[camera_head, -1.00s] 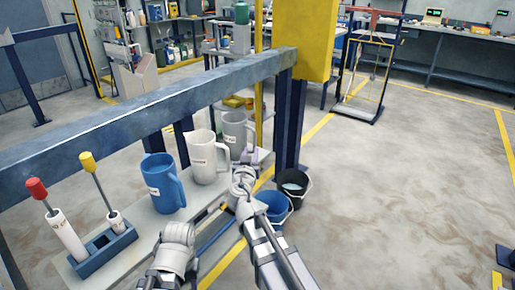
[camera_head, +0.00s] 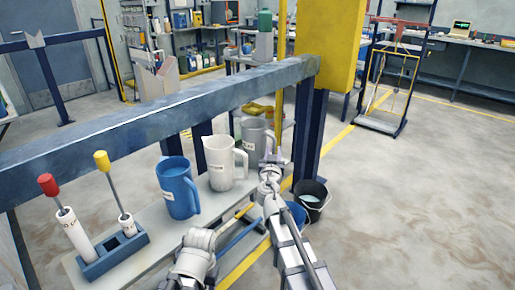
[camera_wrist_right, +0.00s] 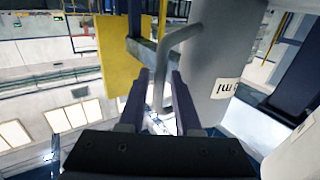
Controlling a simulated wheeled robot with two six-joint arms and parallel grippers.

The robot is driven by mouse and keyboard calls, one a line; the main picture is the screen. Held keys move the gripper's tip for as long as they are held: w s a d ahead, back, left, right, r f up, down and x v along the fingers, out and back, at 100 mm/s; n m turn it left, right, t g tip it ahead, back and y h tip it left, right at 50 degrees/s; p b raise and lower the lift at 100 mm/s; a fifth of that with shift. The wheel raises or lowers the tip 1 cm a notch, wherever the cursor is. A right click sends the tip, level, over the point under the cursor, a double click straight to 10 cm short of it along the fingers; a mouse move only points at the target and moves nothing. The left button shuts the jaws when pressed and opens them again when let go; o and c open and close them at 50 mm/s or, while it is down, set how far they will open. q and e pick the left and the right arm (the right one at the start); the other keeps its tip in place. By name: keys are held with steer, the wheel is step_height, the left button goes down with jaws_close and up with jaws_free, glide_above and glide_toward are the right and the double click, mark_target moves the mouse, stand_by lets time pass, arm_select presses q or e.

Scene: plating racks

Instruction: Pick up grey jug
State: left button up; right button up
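The grey jug (camera_head: 252,140) stands on the shelf at the far end of the jug row, just left of the blue post. My right gripper (camera_head: 277,159) is at its handle side. In the right wrist view the jug (camera_wrist_right: 215,65) fills the right of the picture, with a label on its side. Its handle (camera_wrist_right: 160,75) reaches down between the two dark fingers of my right gripper (camera_wrist_right: 158,95). The fingers are apart, with a gap visible beside the handle. My left arm shows at the bottom of the head view, but its gripper does not show.
A white jug (camera_head: 220,165) and a blue jug (camera_head: 177,188) stand nearer on the shelf (camera_head: 150,262). A blue holder (camera_head: 112,255) carries red- and yellow-topped tools. A blue beam (camera_head: 160,120) runs above. A black bucket (camera_head: 311,197) stands on the floor; open floor lies right.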

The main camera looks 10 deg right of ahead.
steer(key=x, duration=0.4)
jaws_close()
stand_by(1.4)
